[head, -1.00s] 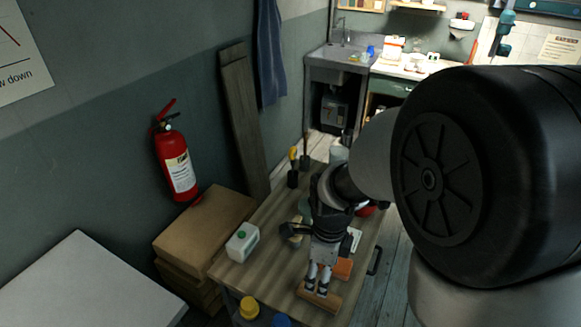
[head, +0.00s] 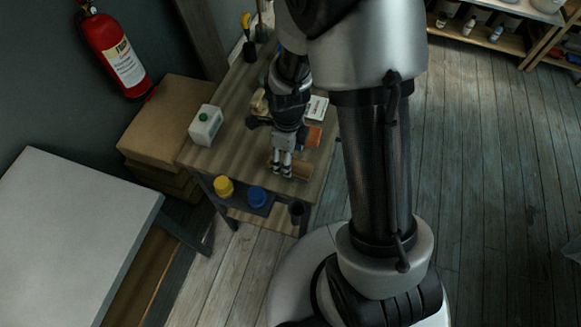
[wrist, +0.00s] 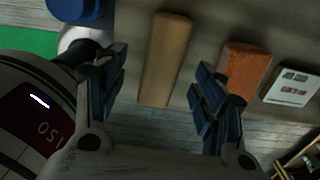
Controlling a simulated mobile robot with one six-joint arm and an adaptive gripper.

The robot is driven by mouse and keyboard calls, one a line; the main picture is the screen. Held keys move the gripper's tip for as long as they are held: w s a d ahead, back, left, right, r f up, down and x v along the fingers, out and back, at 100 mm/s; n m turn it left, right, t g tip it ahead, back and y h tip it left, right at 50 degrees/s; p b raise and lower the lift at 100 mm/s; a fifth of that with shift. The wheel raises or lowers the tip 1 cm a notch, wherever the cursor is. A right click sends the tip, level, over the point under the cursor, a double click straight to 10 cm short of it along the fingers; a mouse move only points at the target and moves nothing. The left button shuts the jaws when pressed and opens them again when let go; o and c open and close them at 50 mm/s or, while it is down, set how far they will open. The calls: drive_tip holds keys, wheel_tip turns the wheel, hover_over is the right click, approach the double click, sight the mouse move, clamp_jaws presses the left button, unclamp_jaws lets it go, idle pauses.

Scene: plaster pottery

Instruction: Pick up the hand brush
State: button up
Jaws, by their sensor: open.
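A long, plain wooden piece, which looks like the hand brush (head: 301,170), lies at the near end of the workbench. In the wrist view the brush (wrist: 165,58) appears as a light brown bar; no bristles show. My gripper (head: 281,170) points down at it, partly covering it in the head view. In the wrist view my gripper (wrist: 158,92) is open, with dark fingers spread on either side of the bar's line and a gap to each side. I cannot tell how far the fingertips are above the bench.
On the workbench (head: 228,150), an orange block (head: 313,136) and a white card (head: 317,108) lie close behind the brush. Yellow (head: 223,187) and blue (head: 257,196) lidded containers sit below the front edge. Open floor lies right.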

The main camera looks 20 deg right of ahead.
drive_tip(key=f, duration=0.1)
drive_tip(key=f+b, duration=0.1)
drive_tip(key=f, duration=0.1)
drive_tip(key=f+b, duration=0.1)
drive_tip(key=f, duration=0.1)
drive_tip(key=shift+d+f, duration=0.15)
drive_tip(key=shift+d, duration=0.2)
drive_tip(key=shift+c, duration=0.2)
drive_tip(key=c, duration=1.2)
drive_tip(key=shift+o, duration=0.2)
wheel_tip(320, 180, up, 20)
drive_tip(key=p, duration=0.6)
